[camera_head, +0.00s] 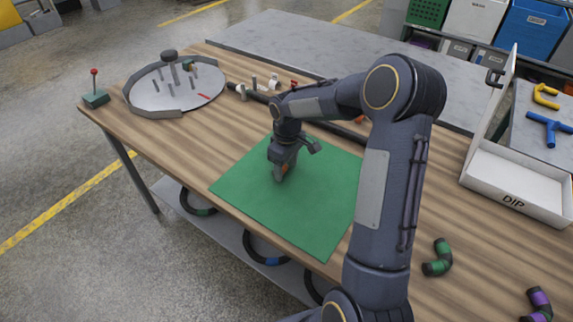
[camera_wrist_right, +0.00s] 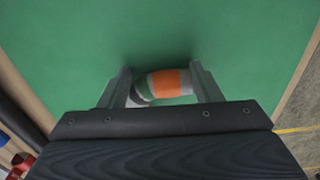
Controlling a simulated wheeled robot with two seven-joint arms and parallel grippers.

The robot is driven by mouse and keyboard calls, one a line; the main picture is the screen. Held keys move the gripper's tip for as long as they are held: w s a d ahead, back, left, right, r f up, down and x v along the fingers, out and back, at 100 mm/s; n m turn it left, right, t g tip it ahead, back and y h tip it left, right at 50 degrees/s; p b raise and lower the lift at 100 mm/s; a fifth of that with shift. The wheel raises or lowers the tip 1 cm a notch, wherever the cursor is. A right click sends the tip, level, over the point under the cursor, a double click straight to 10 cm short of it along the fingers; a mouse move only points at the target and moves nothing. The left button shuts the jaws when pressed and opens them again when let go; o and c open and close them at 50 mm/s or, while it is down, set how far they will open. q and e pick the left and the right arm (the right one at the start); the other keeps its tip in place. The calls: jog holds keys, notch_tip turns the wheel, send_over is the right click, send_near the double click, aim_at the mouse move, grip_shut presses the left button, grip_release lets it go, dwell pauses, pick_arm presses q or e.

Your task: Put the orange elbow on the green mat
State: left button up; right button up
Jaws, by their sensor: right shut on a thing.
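The green mat (camera_head: 315,220) lies on the wooden table, and its surface fills most of the right wrist view (camera_wrist_right: 60,50). My right gripper (camera_head: 281,172) is over the left part of the mat, pointing down. In the right wrist view its two fingers stand on either side of the orange elbow (camera_wrist_right: 165,84), which has an orange band and grey ends. The gripper is shut on the elbow. Only a small orange patch of the elbow (camera_head: 285,168) shows in the head view. The elbow is at or just above the mat; I cannot tell whether it touches. My left gripper is not in view.
A green-banded elbow (camera_head: 438,258) and a purple-banded elbow (camera_head: 538,304) lie at the table's right. A white box marked DIP (camera_head: 515,200) stands behind them. A round grey tray with pegs (camera_head: 150,95) is at the far left. Hoses hang below the front edge.

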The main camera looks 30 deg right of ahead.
jog(key=shift+f, duration=0.15)
jog(key=o, duration=1)
jog(key=shift+c, duration=0.2)
notch_tip(320, 180, up, 12)
jog(key=s+a+r+m+t+y, duration=0.1)
jog(key=s+a+r, duration=0.2)
jog(key=s, duration=0.4)
jog(key=s+a+r+m+t+y, duration=0.1)
jog(key=s+a+r+t, duration=0.15)
jog(key=s, duration=0.45)
jog(key=s+a+f+m+t+y, duration=0.1)
jog(key=s+a+m, duration=0.1)
jog(key=s, duration=0.4)
jog(key=s+a+f+m+t, duration=0.1)
jog(key=s+a+f+m, duration=0.1)
jog(key=s+a, duration=0.3)
jog(key=shift+s+a+y, duration=0.15)
jog(key=shift+s+y, duration=0.25)
